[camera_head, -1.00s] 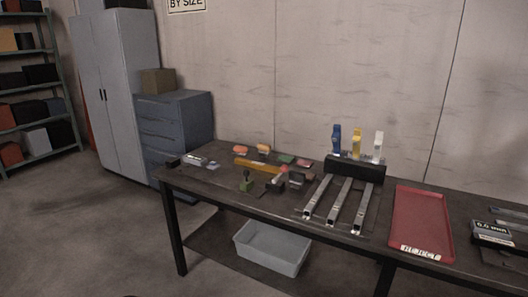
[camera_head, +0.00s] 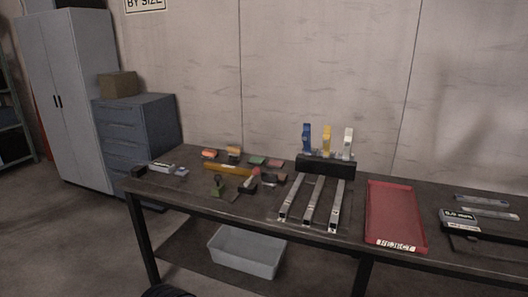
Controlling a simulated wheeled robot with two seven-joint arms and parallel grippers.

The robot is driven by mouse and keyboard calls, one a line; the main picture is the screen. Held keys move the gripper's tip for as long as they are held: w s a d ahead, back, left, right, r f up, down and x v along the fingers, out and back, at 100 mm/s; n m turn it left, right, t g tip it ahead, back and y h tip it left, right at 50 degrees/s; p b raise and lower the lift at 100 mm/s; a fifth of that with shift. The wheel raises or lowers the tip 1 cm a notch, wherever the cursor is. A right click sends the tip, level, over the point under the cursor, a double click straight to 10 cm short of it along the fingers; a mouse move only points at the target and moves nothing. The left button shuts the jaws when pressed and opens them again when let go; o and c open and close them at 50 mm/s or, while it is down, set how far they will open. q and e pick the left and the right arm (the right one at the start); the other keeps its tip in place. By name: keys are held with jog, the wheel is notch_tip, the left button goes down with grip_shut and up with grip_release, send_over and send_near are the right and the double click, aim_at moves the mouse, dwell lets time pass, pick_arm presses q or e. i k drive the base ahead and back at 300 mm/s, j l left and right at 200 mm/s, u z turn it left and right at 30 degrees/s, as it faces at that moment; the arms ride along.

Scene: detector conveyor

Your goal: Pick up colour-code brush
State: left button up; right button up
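Three upright pieces, blue (camera_head: 306,138), yellow (camera_head: 326,139) and white (camera_head: 347,143), stand in a black holder (camera_head: 325,167) at the back of the dark table. Small items lie left of it: a long orange-yellow piece (camera_head: 226,169), a green piece (camera_head: 216,187), and a dark piece with a red part (camera_head: 252,179). I cannot tell from their size which one is the colour-code brush. Neither of my grippers is in view.
Three metal rails (camera_head: 312,204) run forward from the holder. A red reject tray (camera_head: 396,216) lies to their right. A grey bin (camera_head: 246,252) sits on the lower shelf. A blue drawer cabinet (camera_head: 138,135) stands left of the table; floor is open in front.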

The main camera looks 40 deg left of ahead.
aim_at(233, 152)
jog(key=i+j+z, duration=0.1)
jog(key=j+z, duration=0.25)
jog(key=j, duration=0.55)
jog(key=j+z, duration=0.35)
jog(key=j, duration=0.55)
